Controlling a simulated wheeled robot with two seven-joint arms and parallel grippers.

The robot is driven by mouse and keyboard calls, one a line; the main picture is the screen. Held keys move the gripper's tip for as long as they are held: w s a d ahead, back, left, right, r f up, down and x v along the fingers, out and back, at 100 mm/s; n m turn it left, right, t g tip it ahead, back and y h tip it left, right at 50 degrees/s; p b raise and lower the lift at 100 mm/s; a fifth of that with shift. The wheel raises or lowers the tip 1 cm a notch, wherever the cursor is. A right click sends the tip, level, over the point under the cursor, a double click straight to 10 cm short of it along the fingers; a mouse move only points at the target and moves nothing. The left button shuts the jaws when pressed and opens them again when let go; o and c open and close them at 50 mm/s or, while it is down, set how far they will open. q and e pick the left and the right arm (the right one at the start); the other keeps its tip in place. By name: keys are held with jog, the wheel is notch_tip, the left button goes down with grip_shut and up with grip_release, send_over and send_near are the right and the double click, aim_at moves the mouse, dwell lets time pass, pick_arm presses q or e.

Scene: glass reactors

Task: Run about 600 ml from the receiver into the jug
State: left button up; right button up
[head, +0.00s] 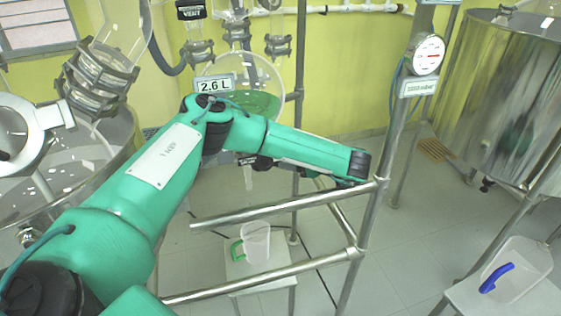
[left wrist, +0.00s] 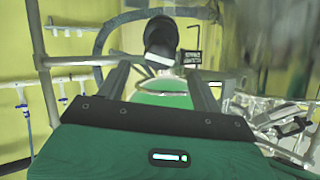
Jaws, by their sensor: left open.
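The receiver (head: 268,75) is a round glass vessel with green liquid, partly hidden behind my left arm. Its display (head: 214,86) reads 2.6 L. A short clear outlet (head: 248,178) hangs below it, above the jug. The clear jug (head: 257,243) with a green handle stands upright on a white stand; I see no liquid in it. My left gripper (left wrist: 160,75) is open in the left wrist view, with a black knob-like part (left wrist: 160,38) in line between its fingers; contact cannot be told. Green liquid (left wrist: 165,100) shows beyond. In the head view the forearm hides the fingers.
Metal rails (head: 290,207) cross in front of the jug stand (head: 235,270). A large steel tank (head: 500,90) stands at right, and a gauge (head: 428,54) is on a post.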

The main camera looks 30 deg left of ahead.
pick_arm(q)
jog(key=p+x, duration=0.1)
jog(key=x, duration=0.5)
jog(key=shift+a+p, duration=0.1)
jog(key=shift+p, duration=0.2)
jog(key=shift+a+f, duration=0.15)
jog(key=shift+a, duration=0.35)
jog(key=shift+a+f, duration=0.15)
jog(key=shift+a, duration=0.05)
pick_arm(e)
jog(key=shift+w+a+r, duration=0.1)
jog(key=shift+w+r, duration=0.3)
jog(key=shift+r, duration=0.2)
jog(key=shift+w+a+r, duration=0.1)
jog(key=shift+w+r, duration=0.25)
jog(key=shift+r, duration=0.2)
jog(key=shift+s, duration=0.1)
pick_arm(q)
jog(key=c, duration=1)
pick_arm(e)
jog(key=shift+d, duration=0.15)
